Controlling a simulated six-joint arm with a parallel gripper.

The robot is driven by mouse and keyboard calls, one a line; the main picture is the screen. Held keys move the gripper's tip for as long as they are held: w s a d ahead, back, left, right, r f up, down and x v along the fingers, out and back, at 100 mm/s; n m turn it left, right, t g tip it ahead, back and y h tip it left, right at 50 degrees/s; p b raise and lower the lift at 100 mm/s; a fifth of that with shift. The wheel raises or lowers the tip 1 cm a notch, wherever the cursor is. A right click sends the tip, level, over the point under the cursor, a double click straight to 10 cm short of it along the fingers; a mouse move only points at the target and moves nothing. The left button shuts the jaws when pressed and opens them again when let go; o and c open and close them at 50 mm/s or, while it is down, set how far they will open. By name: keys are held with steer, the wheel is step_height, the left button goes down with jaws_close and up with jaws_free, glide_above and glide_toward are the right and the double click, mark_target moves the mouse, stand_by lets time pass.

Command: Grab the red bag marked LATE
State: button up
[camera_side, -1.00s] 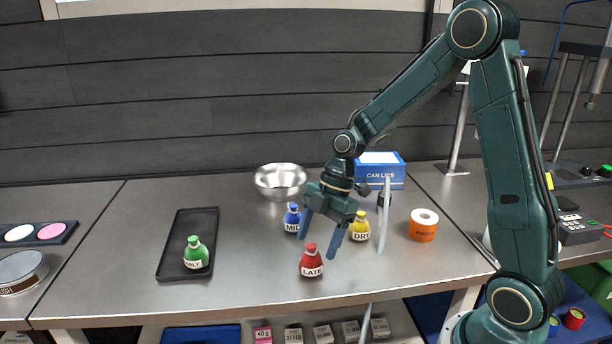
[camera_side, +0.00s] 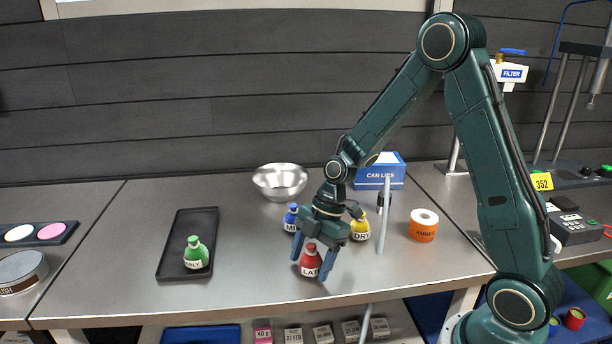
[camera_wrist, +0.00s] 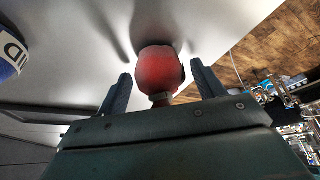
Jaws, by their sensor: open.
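The red bag marked LATE (camera_side: 310,263) stands upright on the steel table near its front edge. My gripper (camera_side: 309,268) is open and lowered around it, with one finger on each side. In the wrist view the red bag (camera_wrist: 158,72) lies between the two fingertips of my gripper (camera_wrist: 160,92), and a gap shows on both sides. The lower part of my gripper's body hides part of the bag there.
A blue bag (camera_side: 291,217) stands behind left and a yellow bag marked DRY (camera_side: 360,228) behind right. A green bag (camera_side: 196,252) sits on a black tray (camera_side: 172,262). A steel bowl (camera_side: 281,181), an orange roll (camera_side: 423,226) and a thin upright rod (camera_side: 385,215) stand farther off.

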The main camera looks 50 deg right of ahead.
mark_target(311, 247)
stand_by(0.3)
steer(key=c, duration=1)
steer(key=shift+c, duration=0.2)
steer(key=shift+r, duration=0.2)
step_height(311, 247, up, 20)
steer(key=shift+f, duration=0.15)
stand_by(0.3)
